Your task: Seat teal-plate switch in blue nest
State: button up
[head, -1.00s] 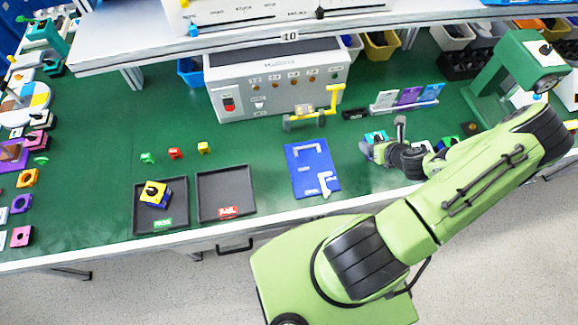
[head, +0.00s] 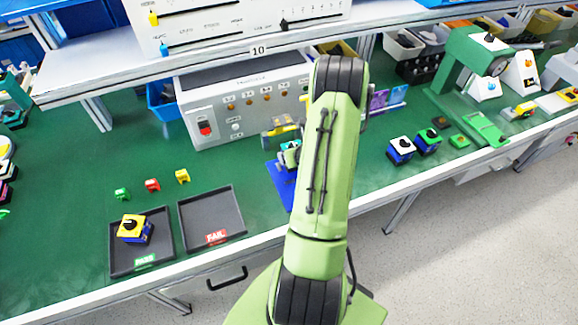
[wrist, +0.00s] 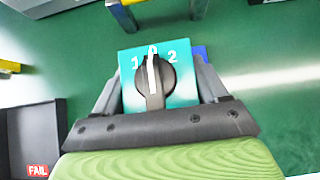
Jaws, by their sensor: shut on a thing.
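The teal-plate switch (wrist: 183,88), with a black knob and the marks 1, 0 and 2, sits between the two fingers of my gripper (wrist: 158,92) in the wrist view. The knob's white line points near 0. In the head view a bit of the teal plate (head: 290,146) shows at the left edge of my arm. The blue nest plate (head: 279,187) is mostly hidden behind my arm. A small blue patch (wrist: 200,52) shows just past the switch in the wrist view. I cannot tell the gap between the switch and the nest.
A yellow-handled clamp (head: 283,130) stands behind the switch, before the grey test box (head: 225,110). The PASS tray (head: 120,260) holds a yellow-plate switch (head: 130,228); the FAIL tray (head: 205,210) is empty.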

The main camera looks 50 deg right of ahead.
jog(key=shift+f, duration=1.85)
jog(key=shift+a+f+b, duration=0.1)
jog(key=shift+b, duration=0.25)
jog(key=o, duration=1.2)
